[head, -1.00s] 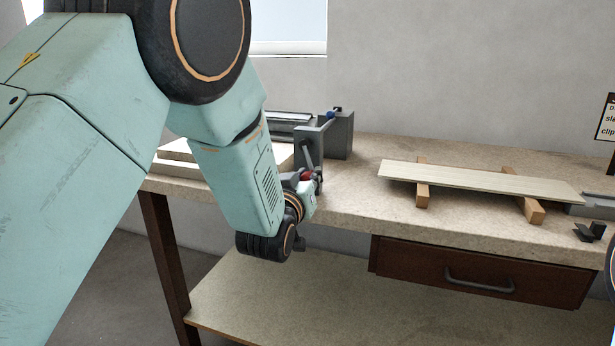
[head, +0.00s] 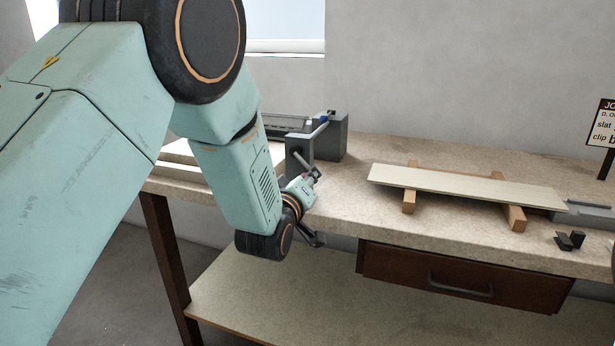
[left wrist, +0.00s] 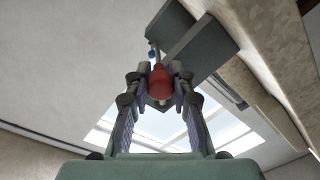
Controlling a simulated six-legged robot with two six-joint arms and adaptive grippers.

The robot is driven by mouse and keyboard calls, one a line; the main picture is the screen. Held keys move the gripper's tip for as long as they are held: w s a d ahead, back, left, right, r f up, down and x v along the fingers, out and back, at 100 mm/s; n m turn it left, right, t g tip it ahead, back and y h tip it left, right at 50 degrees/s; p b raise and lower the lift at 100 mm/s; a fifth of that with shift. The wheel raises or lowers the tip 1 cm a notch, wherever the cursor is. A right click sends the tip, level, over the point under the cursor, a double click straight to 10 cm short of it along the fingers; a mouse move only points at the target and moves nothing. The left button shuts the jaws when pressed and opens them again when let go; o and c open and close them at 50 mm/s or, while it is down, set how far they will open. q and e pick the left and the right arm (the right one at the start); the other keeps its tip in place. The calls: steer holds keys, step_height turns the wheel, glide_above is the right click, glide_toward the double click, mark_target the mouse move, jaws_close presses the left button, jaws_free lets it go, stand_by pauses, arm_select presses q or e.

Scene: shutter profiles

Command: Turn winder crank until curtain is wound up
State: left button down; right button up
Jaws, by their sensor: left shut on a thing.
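The winder (head: 299,147) is a grey bracketed device at the back left of the bench, with a blue part (head: 323,119) near its top. Its short crank arm (head: 302,161) slants down to the right toward my left gripper (head: 311,177). In the left wrist view, the red crank knob (left wrist: 160,84) sits between the two fingers of my left gripper (left wrist: 159,72), which is shut on it. The grey winder body (left wrist: 195,50) shows beyond the knob. The curtain cannot be made out clearly. My right gripper is not in view.
A pale slat (head: 465,187) lies across two wooden blocks (head: 514,218) on the bench (head: 350,213). A small black clip (head: 570,240) lies near the right front edge. A sign (head: 602,124) stands at the right. A drawer (head: 460,281) hangs below the benchtop.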

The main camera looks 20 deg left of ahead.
arm_select(q)
steer(key=shift+w+d+r+n+h+p, duration=0.15)
steer(key=shift+r+n+p, duration=1.4)
steer(key=shift+n, duration=0.85)
steer(key=shift+r+n+h+p, duration=0.2)
steer(key=shift+r+n+p, duration=1)
steer(key=shift+n+p, duration=0.95)
steer(key=shift+w+d+r+n+h+p, duration=0.15)
steer(key=shift+r+n+p, duration=1.25)
steer(key=shift+n, duration=1.25)
steer(key=shift+s+a+n, duration=0.1)
steer(key=shift+a+n, duration=0.05)
steer(key=shift+n, duration=0.15)
steer(key=shift+f, duration=0.1)
